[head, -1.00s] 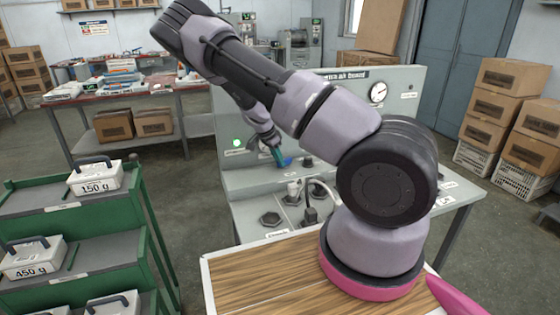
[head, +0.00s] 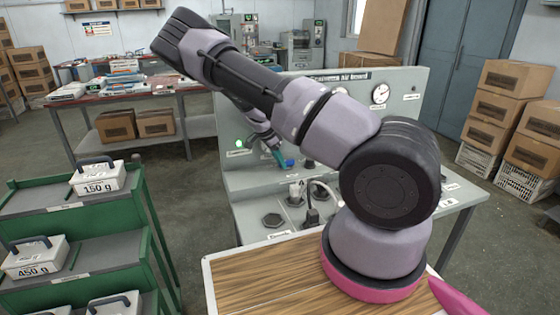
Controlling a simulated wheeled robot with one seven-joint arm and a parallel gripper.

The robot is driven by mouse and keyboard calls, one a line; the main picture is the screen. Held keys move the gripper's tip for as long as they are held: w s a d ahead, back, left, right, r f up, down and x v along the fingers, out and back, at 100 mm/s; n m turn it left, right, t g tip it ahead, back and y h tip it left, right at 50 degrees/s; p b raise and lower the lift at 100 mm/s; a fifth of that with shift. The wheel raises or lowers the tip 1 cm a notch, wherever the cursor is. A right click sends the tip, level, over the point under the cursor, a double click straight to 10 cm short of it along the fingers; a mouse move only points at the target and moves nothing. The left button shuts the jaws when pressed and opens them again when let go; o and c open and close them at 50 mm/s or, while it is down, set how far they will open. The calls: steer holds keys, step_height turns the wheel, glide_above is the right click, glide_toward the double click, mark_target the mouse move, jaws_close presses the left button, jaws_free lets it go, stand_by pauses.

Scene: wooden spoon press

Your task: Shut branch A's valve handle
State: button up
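The grey air board (head: 236,185) stands beyond my wooden-topped base, with a gauge (head: 380,94) at its upper right. A small blue handle (head: 289,163) shows low on the upright panel; I cannot read which branch it belongs to. My gripper (head: 279,159), with teal fingertips, is at the left side of this handle, very close or touching. Its fingers are too small to tell open from shut, or whether they hold the handle. My arm hides much of the panel's middle and right, including most of its title and any other handles there.
White and black fittings with a hose (head: 320,186) rise from the board's bench in front of the panel. A green trolley (head: 150,215) with labelled weights stands at left. Stacked boxes (head: 512,80) are at right. The floor between trolley and board is clear.

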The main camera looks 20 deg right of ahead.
steer(key=shift+r, duration=0.15)
steer(key=v, duration=1)
steer(key=shift+r, duration=0.25)
steer(key=shift+a, duration=0.15)
